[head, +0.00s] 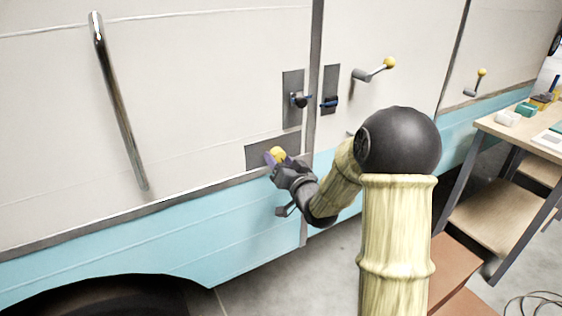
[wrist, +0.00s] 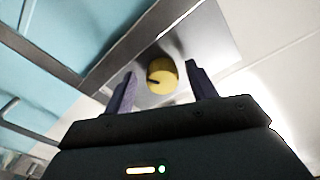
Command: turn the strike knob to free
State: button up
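The strike knob appears to be the round yellow knob (head: 278,154) on a grey metal plate (head: 256,156) low on the camper's side, left of the door seam. In the wrist view the yellow knob (wrist: 162,77) has a dark mark on its left part and sits on a shiny plate (wrist: 205,40). My gripper (head: 276,160) is at the knob. In the wrist view its two purple fingers (wrist: 158,80) stand apart on either side of the knob, with gaps showing. No label for free can be read.
Above are two dark plates with blue-and-black latches, one left (head: 299,100) and one right (head: 330,102) of the seam. A yellow-tipped crank (head: 376,69) is further right. A long chrome handle (head: 118,105) is at left. A wooden workbench (head: 505,130) stands at right.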

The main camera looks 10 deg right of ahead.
jog(key=shift+r, duration=0.1)
jog(key=b+v, duration=1.1)
jog(key=v, duration=0.6)
jog(key=shift+s, duration=0.2)
jog(key=shift+f, duration=0.2)
dwell(0.4)
